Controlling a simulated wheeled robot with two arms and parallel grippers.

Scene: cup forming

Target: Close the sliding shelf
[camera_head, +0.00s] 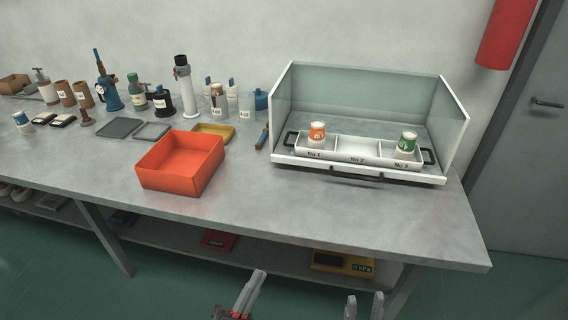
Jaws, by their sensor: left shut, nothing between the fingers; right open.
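The sliding shelf (300,163) is the white-edged base at the front of a clear-walled box on the table, with a dark handle (357,178) on its front. I cannot tell how far it stands out. A white tray (357,157) with black side handles sits on it. An orange-labelled cup (317,133) stands in compartment No.1 and a green-labelled cup (406,143) in No.3; No.2 is empty. My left gripper (258,277) is shut and empty, low in front of the table. My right gripper (363,299) is open and empty, below the shelf in the picture. Both are apart from the shelf.
An orange-red bin (181,162) stands left of the box, with a yellow tray (213,131) behind it. Bottles, tools and containers line the back left. The table front (270,205) is clear. A lower shelf holds a yellow device (342,264).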

